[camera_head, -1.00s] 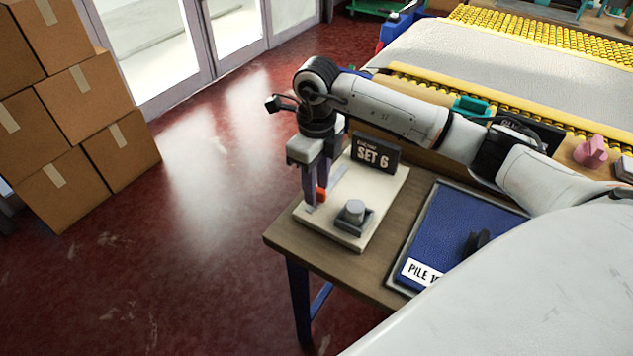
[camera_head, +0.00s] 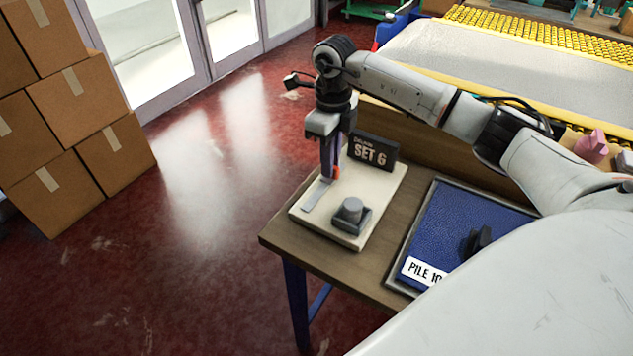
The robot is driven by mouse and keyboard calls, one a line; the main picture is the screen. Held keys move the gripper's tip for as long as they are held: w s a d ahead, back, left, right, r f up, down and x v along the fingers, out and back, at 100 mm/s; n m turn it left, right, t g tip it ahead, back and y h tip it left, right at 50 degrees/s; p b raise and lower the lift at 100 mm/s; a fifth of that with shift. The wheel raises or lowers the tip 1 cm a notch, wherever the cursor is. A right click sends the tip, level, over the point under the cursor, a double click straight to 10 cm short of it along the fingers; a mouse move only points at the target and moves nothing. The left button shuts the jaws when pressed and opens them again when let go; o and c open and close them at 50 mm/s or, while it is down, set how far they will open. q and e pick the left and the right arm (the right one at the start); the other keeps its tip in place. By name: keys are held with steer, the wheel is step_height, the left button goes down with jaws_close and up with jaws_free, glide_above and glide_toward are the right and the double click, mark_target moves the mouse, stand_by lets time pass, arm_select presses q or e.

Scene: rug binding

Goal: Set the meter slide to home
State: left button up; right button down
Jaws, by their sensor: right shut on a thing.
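The meter is a cream board (camera_head: 376,206) on the wooden table. A black sign reading SET 6 (camera_head: 372,152) stands at its back. A grey metal track (camera_head: 316,196) runs along its left side. The red slide (camera_head: 336,173) shows only as a small patch beside my fingertips, partly hidden by them. My right gripper (camera_head: 330,174) points down over the track, shut on the red slide, partway along toward the back. My left gripper is not in view.
A blue pad with a dark handle and a PILE 10 label (camera_head: 422,272) lies right of the board. Cardboard boxes (camera_head: 88,100) are stacked at the left. A roller conveyor (camera_head: 520,36) with a grey rug is behind. The red floor left of the table is clear.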

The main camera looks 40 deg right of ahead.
steer(key=shift+w+d+r, duration=0.1)
steer(key=shift+w+d, duration=0.25)
steer(key=shift+d, duration=0.55)
steer(key=shift+w+d+r, duration=0.1)
steer(key=shift+w+d, duration=0.25)
steer(key=shift+d, duration=0.5)
steer(key=c, duration=1.8)
jaws_free()
steer(key=shift+d+f, duration=0.1)
steer(key=shift+o, duration=0.2)
step_height(320, 180, up, 10)
steer(key=shift+b, duration=0.35)
